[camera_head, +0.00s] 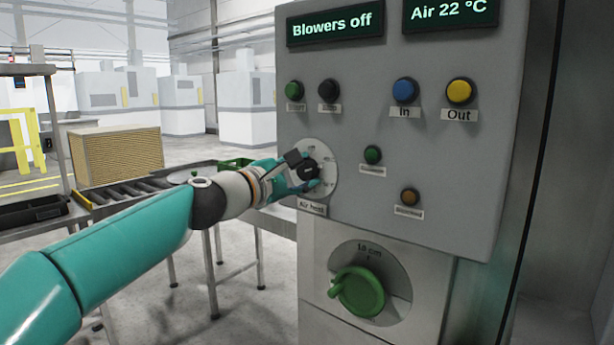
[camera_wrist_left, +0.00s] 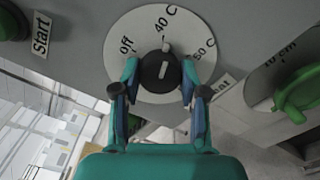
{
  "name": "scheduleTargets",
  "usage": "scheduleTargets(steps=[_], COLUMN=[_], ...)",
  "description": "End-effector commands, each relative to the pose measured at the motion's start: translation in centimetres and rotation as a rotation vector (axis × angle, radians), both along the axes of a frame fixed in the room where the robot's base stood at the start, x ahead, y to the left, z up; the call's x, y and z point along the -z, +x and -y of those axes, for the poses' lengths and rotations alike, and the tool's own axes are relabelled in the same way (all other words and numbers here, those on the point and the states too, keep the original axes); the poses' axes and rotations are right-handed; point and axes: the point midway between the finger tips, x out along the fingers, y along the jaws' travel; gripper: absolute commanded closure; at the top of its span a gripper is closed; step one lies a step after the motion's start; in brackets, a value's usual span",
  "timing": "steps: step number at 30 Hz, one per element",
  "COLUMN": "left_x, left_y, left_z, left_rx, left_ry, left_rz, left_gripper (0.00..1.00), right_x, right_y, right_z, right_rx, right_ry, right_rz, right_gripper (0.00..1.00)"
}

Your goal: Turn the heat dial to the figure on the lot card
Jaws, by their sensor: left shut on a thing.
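The heat dial (camera_head: 318,168), labelled "Air heat", is a round pale plate with a black knob at the lower left of the grey panel. In the left wrist view the dial plate (camera_wrist_left: 118,40) shows "Off", "40 C" and a figure like "50 C". The black knob (camera_wrist_left: 160,72) has a white mark and a pale nub, both pointing roughly at "40 C". My left gripper (camera_head: 304,170) is shut on the knob, with a finger on each side of it in the left wrist view (camera_wrist_left: 160,68). I see no lot card. My right gripper is out of view.
The panel (camera_head: 450,160) carries several buttons; its displays read "Blowers off" (camera_head: 335,24) and "Air 22 °C" (camera_head: 450,14). A large green knob (camera_head: 358,292) sits below the dial. A roller conveyor (camera_head: 130,190) stands behind my left arm.

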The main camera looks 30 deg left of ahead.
Motion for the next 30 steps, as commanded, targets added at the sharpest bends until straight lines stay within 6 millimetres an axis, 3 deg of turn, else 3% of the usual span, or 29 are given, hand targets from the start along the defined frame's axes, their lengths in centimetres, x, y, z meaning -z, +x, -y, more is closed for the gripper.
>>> scheduleTargets(steps=[3, 21, 30], left_x=[0.8, 1.0, 0.9], left_y=[0.2, 0.3, 0.4], left_z=[0.1, 0.1, 0.2], left_rx=[0.003, 0.007, 0.010], left_ry=[0.090, 0.639, 0.828], left_rz=[-0.004, 0.037, 0.051], left_gripper=[0.92, 0.92, 0.92], right_x=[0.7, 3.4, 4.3], right_y=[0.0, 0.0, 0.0], right_z=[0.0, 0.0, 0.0], right_rx=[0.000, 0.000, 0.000], right_ry=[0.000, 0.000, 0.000], right_rz=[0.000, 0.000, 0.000], right_gripper=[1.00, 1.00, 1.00])
